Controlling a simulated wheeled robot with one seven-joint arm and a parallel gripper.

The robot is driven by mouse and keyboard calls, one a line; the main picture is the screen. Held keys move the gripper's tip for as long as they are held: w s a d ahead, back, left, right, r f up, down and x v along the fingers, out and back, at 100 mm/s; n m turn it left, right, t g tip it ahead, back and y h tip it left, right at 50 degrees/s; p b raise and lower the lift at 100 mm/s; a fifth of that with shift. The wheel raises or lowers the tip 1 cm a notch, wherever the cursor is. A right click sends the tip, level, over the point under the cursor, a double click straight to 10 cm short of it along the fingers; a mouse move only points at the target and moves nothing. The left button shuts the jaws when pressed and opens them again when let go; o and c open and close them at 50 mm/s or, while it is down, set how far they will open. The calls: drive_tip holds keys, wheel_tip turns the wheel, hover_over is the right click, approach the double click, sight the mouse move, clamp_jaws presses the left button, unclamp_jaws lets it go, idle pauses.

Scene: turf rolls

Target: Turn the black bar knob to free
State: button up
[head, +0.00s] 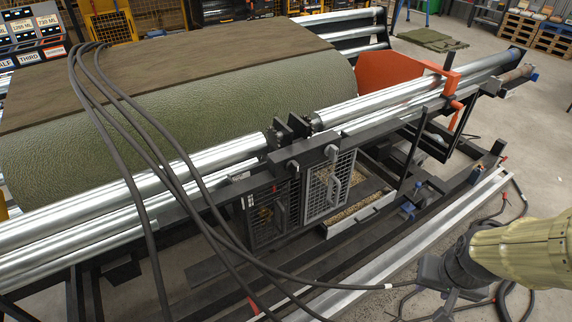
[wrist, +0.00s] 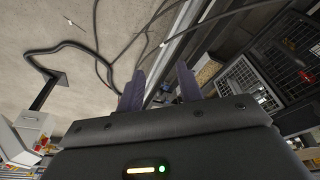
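No part can be picked out for certain as the black bar knob. A small dark round fitting (head: 331,153) sits on the machine's black front beam, above a mesh door (head: 322,190) with a grey handle, but I cannot tell if it is the knob. My gripper (wrist: 160,88) has its two dark fingers apart with nothing between them; floor and a metal rail show beyond. In the head view my gripper is at the lower right, apart from the machine, its fingers not clear. The mesh cage (wrist: 252,85) shows right of the fingers in the wrist view.
A large green turf roll (head: 190,125) lies behind shiny metal rollers (head: 400,105). A long pale rail (head: 430,225) runs low in front of the machine. Bare floor (head: 535,130) lies at the right.

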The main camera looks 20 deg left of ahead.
drive_tip(key=w+a+f+n+t+y+b, duration=0.1)
drive_tip(key=w+a+f+n+t+y, duration=0.15)
drive_tip(key=w+a, duration=0.3)
drive_tip(key=w+a+f+n+t+y+b, duration=0.1)
drive_tip(key=w+a+f+n+t, duration=0.25)
drive_tip(key=w, duration=0.35)
drive_tip(key=a+r+n+t+y+b, duration=0.1)
drive_tip(key=a+r+n+y, duration=0.1)
drive_tip(key=a+y, duration=0.3)
drive_tip(key=a+r+n+t+y+b, duration=0.1)
drive_tip(key=a+r+n+y, duration=0.1)
drive_tip(key=a+y, duration=0.4)
drive_tip(key=a, duration=0.3)
drive_tip(key=shift+w+a+r+n, duration=0.25)
drive_tip(key=shift+w+r+n, duration=0.1)
drive_tip(key=shift+r+n, duration=0.05)
